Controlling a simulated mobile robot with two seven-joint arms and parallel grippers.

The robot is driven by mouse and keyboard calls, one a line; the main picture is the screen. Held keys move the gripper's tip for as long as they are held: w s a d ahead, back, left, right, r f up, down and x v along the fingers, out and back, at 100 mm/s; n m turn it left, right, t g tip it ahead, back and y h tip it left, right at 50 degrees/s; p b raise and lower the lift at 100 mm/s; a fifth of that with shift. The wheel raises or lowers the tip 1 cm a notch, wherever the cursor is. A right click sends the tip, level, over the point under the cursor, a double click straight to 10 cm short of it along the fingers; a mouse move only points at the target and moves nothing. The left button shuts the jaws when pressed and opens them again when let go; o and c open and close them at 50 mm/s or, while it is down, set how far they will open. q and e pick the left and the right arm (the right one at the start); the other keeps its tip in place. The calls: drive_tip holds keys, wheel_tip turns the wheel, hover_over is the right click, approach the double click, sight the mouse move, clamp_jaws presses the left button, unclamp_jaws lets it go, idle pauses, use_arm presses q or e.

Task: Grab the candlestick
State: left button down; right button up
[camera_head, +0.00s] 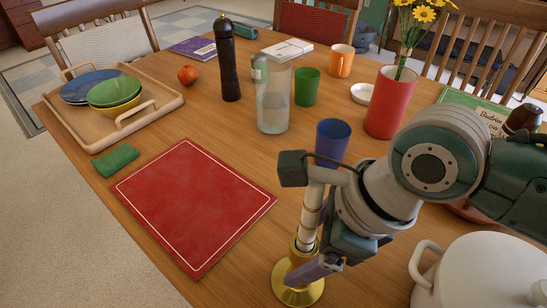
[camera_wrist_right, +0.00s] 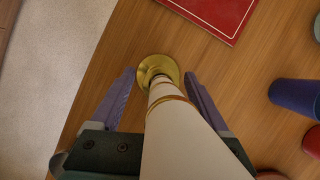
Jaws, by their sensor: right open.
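The candlestick stands upright on the wooden table, with a round gold base (camera_head: 298,287), a gold holder and a white candle. In the right wrist view its gold base (camera_wrist_right: 158,68) is at upper middle and its pale shaft (camera_wrist_right: 180,140) runs down toward the camera. My right gripper (camera_head: 316,268) is open, low by the candlestick; my wrist and arm cover part of the view to its right. In the right wrist view the purple fingers of the right gripper (camera_wrist_right: 159,77) lie on either side of the shaft, with gaps. My left gripper is not in view.
A red placemat (camera_head: 195,205) lies left of the candlestick. A blue cup (camera_head: 332,140) stands behind it. A white pot (camera_head: 480,270) is at the right front, a red vase (camera_head: 390,105) with yellow flowers farther back. A glass jug (camera_head: 272,100) stands mid-table.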

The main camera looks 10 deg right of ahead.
drive_tip(key=shift+f, duration=0.15)
clamp_jaws()
idle(0.5)
idle(0.9)
